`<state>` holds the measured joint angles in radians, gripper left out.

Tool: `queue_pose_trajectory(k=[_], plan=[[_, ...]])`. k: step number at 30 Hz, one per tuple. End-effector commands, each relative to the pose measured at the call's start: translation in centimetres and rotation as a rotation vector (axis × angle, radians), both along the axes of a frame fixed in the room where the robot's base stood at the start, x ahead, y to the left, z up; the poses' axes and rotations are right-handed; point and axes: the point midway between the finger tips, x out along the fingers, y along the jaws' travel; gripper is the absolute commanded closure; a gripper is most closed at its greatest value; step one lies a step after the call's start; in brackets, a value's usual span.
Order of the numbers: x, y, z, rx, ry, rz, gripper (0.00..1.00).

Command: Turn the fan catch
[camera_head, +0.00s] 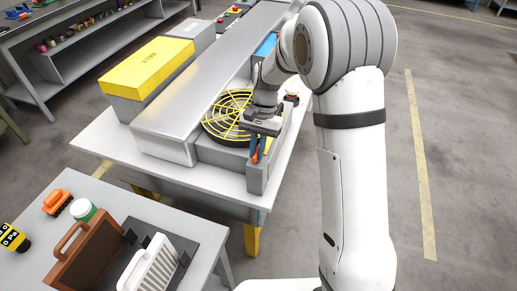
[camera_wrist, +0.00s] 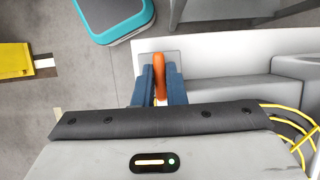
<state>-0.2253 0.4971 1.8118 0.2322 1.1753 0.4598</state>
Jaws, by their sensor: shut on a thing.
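The fan (camera_head: 228,115) has a round black body with a yellow wire guard and sits on the grey unit on the table. The yellow guard (camera_wrist: 290,122) also shows at the right edge of the wrist view. The fan catch (camera_wrist: 159,76) is an orange lever beside the fan, on the grey housing. It shows as a small orange piece in the head view (camera_head: 267,146). My gripper (camera_wrist: 159,92) is shut on the catch, with a blue finger on each side of it. The lower part of the catch is hidden by the gripper body.
A yellow box (camera_head: 146,68) stands on the table at the left, beside the long grey metal casing (camera_head: 205,75). Open floor lies to the right.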

Motion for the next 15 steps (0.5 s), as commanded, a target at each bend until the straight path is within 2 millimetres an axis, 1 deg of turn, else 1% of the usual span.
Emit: queue_pose_trajectory(k=[10, 11, 15], plan=[[0.21, -0.04, 0.22, 0.001, -0.007, -0.006, 1.0], [0.21, -0.04, 0.22, 0.001, -0.007, -0.006, 0.88], [0.16, -0.05, 0.17, 0.0, -0.005, -0.005, 0.77]])
